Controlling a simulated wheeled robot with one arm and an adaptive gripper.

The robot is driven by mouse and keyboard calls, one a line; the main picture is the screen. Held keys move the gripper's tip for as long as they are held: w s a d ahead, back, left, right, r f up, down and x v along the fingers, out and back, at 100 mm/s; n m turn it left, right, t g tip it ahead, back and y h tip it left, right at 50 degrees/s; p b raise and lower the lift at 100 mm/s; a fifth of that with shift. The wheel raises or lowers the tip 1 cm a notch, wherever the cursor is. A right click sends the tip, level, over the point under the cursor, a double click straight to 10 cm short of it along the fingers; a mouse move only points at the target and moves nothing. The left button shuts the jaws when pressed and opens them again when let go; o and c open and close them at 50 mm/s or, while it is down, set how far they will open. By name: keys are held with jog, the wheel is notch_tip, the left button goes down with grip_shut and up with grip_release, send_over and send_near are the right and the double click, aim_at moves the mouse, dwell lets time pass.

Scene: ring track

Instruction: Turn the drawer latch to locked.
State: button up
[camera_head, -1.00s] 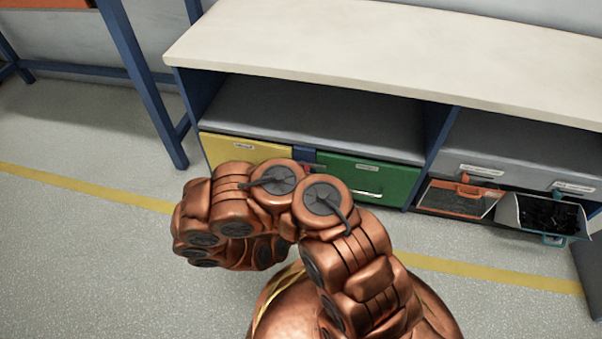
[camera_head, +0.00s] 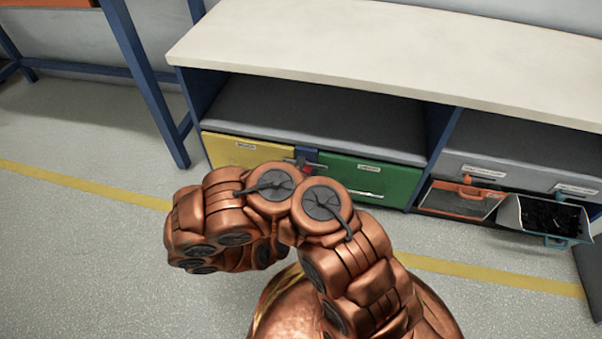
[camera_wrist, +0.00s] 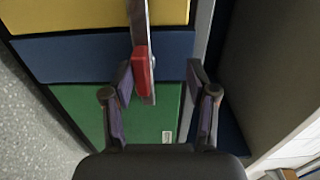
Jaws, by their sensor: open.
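The drawer latch is a grey metal bar with a red grip (camera_wrist: 143,72), mounted at the blue divider (camera_wrist: 75,56) between the yellow drawer (camera_wrist: 75,16) and the green drawer (camera_wrist: 75,103). In the wrist view the bar runs from over the yellow drawer across the divider. My gripper (camera_wrist: 158,78) is open, one finger on each side of the red grip, nearer on its left; contact cannot be told. In the head view the latch (camera_head: 312,170) shows just above my arm, its bar lying roughly level. The gripper itself is hidden there behind my arm.
A pale worktop (camera_head: 390,50) overhangs the open shelf (camera_head: 310,115) above the drawers. A blue table leg (camera_head: 145,80) stands at left. The floor in front is clear.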

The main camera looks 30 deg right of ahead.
jog(key=o, duration=0.6)
notch_tip(320, 180, up, 5)
jog(key=shift+w+r, duration=0.1)
jog(key=shift+r, duration=0.1)
jog(key=shift+c, duration=0.2)
jog(key=shift+r, duration=0.5)
jog(key=c, duration=0.5)
jog(key=shift+r, duration=0.85)
jog(key=shift+c, duration=0.3)
